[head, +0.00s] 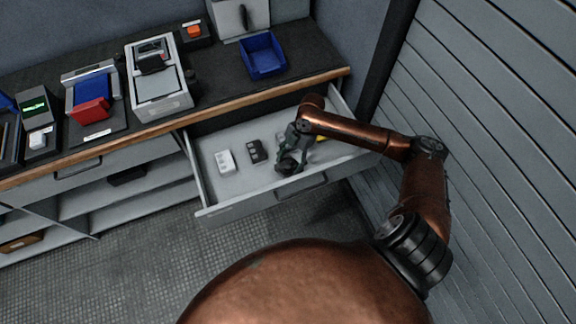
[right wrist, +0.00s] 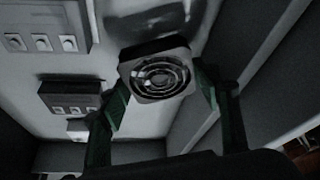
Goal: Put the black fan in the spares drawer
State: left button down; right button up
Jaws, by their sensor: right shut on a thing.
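The black fan (right wrist: 158,76) is a small square block with a round ringed grille, seen in the right wrist view. My right gripper (right wrist: 165,90) is shut on it, with a green finger on each side. In the head view the right gripper (head: 290,158) is inside or just above the open spares drawer (head: 222,190), toward its right part. The fan (head: 288,165) shows there as a dark shape below the fingers. I cannot tell whether it touches the drawer floor. My left gripper is not in view.
In the drawer lie a white module (head: 225,161) and a dark module (head: 257,152), left of the gripper. A yellow item (head: 321,138) lies at the right, partly hidden by my arm. On the bench above are a blue bin (head: 262,55) and several devices. A slatted wall (head: 500,130) stands close at right.

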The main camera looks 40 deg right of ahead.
notch_tip(320, 180, down, 3)
jog(key=shift+r, duration=0.2)
jog(key=o, duration=1.2)
jog(key=p+v, duration=0.2)
jog(key=v, duration=1)
jog(key=shift+p, duration=0.3)
jog(key=shift+w, duration=0.1)
